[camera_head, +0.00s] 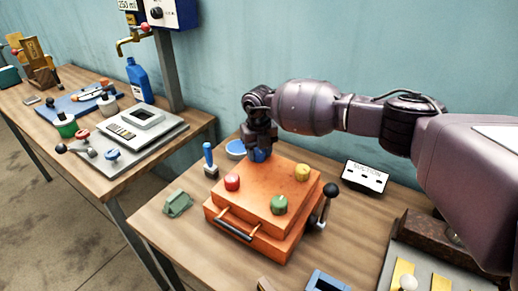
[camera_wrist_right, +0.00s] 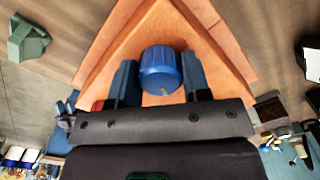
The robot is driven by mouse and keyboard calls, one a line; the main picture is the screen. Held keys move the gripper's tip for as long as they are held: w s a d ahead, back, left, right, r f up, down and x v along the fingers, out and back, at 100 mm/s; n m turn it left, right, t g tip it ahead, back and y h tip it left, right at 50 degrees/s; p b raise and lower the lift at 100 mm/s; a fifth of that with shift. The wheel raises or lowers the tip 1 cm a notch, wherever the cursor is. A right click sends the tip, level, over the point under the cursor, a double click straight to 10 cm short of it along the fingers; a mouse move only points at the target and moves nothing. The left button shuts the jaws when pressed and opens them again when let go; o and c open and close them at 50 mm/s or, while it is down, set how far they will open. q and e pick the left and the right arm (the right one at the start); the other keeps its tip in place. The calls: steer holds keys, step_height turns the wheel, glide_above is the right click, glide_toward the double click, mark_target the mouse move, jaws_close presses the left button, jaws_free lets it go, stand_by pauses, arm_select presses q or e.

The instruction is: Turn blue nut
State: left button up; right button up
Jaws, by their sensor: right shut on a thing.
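The blue nut (camera_head: 260,154) sits at the back corner of the orange box (camera_head: 250,205), with my right gripper (camera_head: 260,143) right above it. In the right wrist view the blue nut (camera_wrist_right: 161,70) is a ribbed round knob between the two dark fingers of my right gripper (camera_wrist_right: 160,85). A red nut (camera_head: 232,182), a yellow nut (camera_head: 303,172) and a green nut (camera_head: 279,204) stand on the other corners of the box top. My left gripper does not show.
A black-knobbed lever (camera_head: 328,195) stands at the box's right side. A blue-handled tool (camera_head: 209,160) and a green block (camera_head: 177,203) are to its left, and a suction sign (camera_head: 365,177) behind right.

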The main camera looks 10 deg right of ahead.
steer(key=shift+m, duration=0.5)
steer(key=o, duration=0.9)
steer(key=shift+r, duration=0.1)
step_height(320, 180, up, 11)
steer(key=shift+f, duration=0.15)
stand_by(0.4)
